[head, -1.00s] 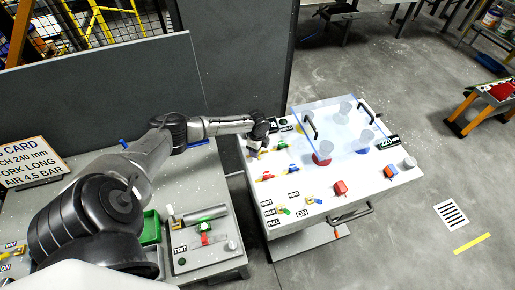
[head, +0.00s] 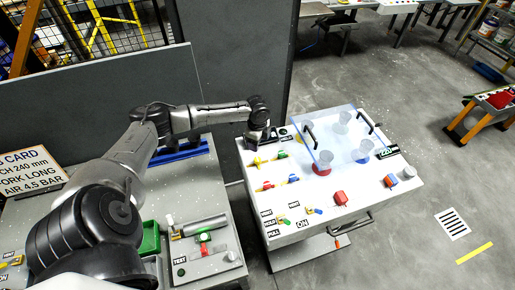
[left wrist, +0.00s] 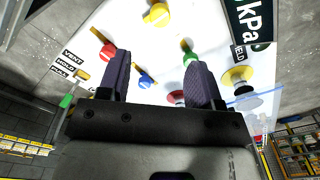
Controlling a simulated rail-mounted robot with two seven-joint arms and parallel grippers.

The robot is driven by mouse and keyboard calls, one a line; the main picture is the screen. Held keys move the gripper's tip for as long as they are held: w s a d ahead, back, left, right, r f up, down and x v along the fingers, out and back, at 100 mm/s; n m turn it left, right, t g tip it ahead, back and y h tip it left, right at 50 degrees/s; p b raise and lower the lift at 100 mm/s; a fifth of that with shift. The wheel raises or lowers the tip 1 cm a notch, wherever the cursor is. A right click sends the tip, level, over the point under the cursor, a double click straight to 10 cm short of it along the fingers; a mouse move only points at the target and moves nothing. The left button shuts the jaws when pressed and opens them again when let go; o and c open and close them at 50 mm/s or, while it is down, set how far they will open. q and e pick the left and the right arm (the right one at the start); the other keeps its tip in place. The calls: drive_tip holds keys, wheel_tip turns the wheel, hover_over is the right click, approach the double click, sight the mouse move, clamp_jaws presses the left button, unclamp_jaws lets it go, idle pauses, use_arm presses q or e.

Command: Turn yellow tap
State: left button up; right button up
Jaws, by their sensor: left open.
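Several small coloured taps sit on the white bench top. In the head view, a yellow tap (head: 257,161) is at the far left corner, with a green tap (head: 282,155) beside it. My left gripper (head: 257,143) points down over that corner, near the first yellow tap; contact cannot be told. In the left wrist view the gripper (left wrist: 157,62) is open, with nothing held. A yellow knob (left wrist: 156,14) is beyond the fingertips, and another yellow knob (left wrist: 238,77) is right of the right finger.
A clear-lidded box with black handles (head: 309,134) stands on the bench, right of the taps. A grey bench (head: 215,262) with a green bin (head: 150,238) is at left. A dark partition (head: 225,60) stands behind.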

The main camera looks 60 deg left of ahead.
use_arm(q)
drive_tip(key=shift+r, duration=1.15)
